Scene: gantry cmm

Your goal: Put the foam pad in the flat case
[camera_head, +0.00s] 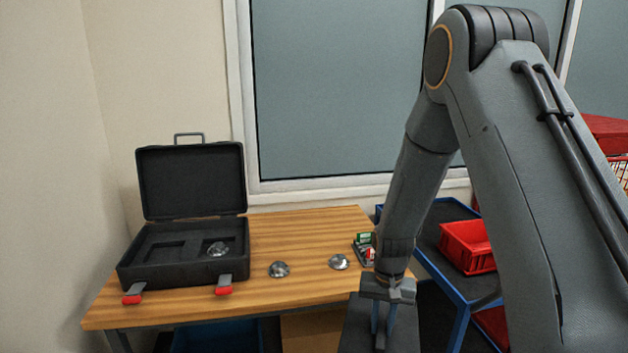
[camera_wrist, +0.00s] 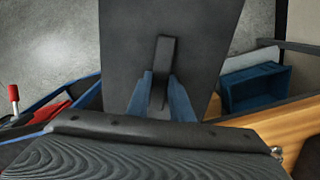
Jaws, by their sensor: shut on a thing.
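The flat case (camera_head: 150,262) is black and stands open on the left of the wooden table, its lid raised. Its dark insert has recesses; a shiny domed piece (camera_head: 218,249) sits in the right one, and the left one looks empty. My gripper (camera_head: 383,326) is in front of the table's right end, pointing down. In the wrist view its blue fingers (camera_wrist: 162,88) are shut on the upright tab of a dark flat slab, which I take as the foam pad (camera_wrist: 205,55). The pad also shows below my gripper in the head view (camera_head: 355,325), partly cut off.
Two more shiny domed pieces (camera_head: 279,269) (camera_head: 339,261) lie on the wooden table (camera_head: 300,235). A small green and red item (camera_head: 364,245) is at its right edge. A blue-framed cart with a red bin (camera_head: 468,247) stands to the right. A blue bin (camera_wrist: 253,87) shows low down.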

